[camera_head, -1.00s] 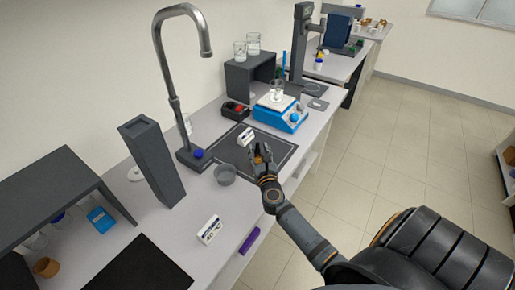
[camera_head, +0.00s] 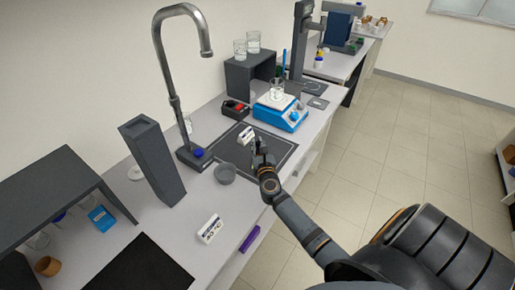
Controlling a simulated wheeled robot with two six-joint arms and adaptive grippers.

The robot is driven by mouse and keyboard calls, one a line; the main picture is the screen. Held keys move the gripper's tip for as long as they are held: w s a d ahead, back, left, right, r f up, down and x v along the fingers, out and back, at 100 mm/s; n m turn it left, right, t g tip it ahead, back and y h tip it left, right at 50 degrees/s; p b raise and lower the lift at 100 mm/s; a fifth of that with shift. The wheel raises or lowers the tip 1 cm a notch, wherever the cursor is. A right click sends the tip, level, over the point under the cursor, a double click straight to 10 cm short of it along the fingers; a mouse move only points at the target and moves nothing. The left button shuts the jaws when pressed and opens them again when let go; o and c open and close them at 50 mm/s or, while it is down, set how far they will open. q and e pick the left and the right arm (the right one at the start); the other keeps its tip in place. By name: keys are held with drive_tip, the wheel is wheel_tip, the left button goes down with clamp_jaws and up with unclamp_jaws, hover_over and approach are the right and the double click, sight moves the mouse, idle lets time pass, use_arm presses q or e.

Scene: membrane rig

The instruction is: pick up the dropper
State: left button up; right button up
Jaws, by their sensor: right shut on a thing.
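My right gripper (camera_head: 262,158) is over the near edge of the dark mat in the middle of the bench. It is shut on a small, thin thing, which I take to be the dropper; it is too small and too covered by the fingers to make out its shape. A white box with dark marks (camera_head: 246,135) stands on the mat just behind the gripper. My left gripper is not in view.
A tall bent tap (camera_head: 176,110) and a grey column (camera_head: 152,160) stand further left. A second white box (camera_head: 210,229) lies near the front edge.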

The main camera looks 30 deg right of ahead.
drive_tip(key=shift+r, duration=0.1)
wheel_tip(320, 180, up, 10)
drive_tip(key=p, duration=0.4)
drive_tip(key=shift+p, duration=0.3)
